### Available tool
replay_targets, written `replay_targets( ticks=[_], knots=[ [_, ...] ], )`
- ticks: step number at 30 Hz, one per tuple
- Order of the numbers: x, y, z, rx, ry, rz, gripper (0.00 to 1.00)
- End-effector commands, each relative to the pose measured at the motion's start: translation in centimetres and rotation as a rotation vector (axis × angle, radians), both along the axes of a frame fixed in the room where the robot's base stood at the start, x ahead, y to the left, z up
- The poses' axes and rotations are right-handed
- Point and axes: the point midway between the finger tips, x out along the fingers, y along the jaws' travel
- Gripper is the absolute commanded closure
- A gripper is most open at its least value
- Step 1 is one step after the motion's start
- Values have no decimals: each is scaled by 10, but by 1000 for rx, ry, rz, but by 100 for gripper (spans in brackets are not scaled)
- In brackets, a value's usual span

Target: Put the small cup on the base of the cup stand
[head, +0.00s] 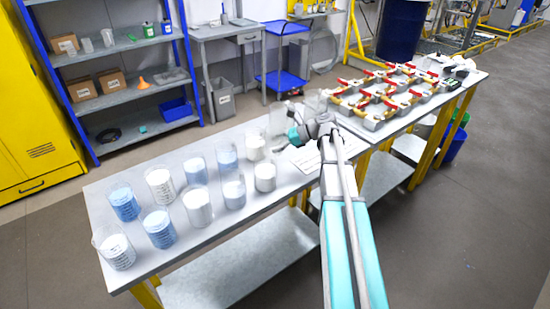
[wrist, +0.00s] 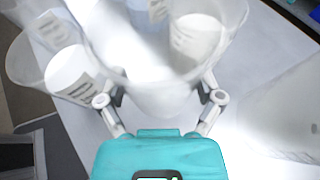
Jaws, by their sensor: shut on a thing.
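My gripper (head: 284,147) is at the middle of the long grey table, at the end of the teal arm. In the wrist view its two fingers (wrist: 161,98) are closed on either side of a clear, see-through cup (wrist: 158,84). I take this to be the small cup. The cup's wide mouth fills the top middle of the wrist view, and beakers show through its wall. In the head view the held cup is hard to tell from the clear vessels by the gripper. I cannot make out the cup stand or its base for certain in either view.
Several beakers with white or blue contents stand on the table's left half, one beaker (head: 265,177) close to my gripper. A white beaker (wrist: 70,72) shows left in the wrist view. Racks with red-handled clamps (head: 380,90) fill the right part. Blue shelving (head: 125,65) stands behind.

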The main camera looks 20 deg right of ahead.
Motion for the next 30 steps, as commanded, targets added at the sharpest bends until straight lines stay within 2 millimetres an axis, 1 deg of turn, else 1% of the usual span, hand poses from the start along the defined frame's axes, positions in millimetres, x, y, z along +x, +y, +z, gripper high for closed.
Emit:
replay_targets(
  ticks=[1,5,20,26,30],
  knots=[
    [4,0,-8,0,0,0,41],
    [9,1,-13,0,0,0,41],
    [11,2,-15,0,0,-1,41],
    [20,3,-27,0,0,-1,41],
    [18,3,-39,0,-1,-2,41]
  ],
)
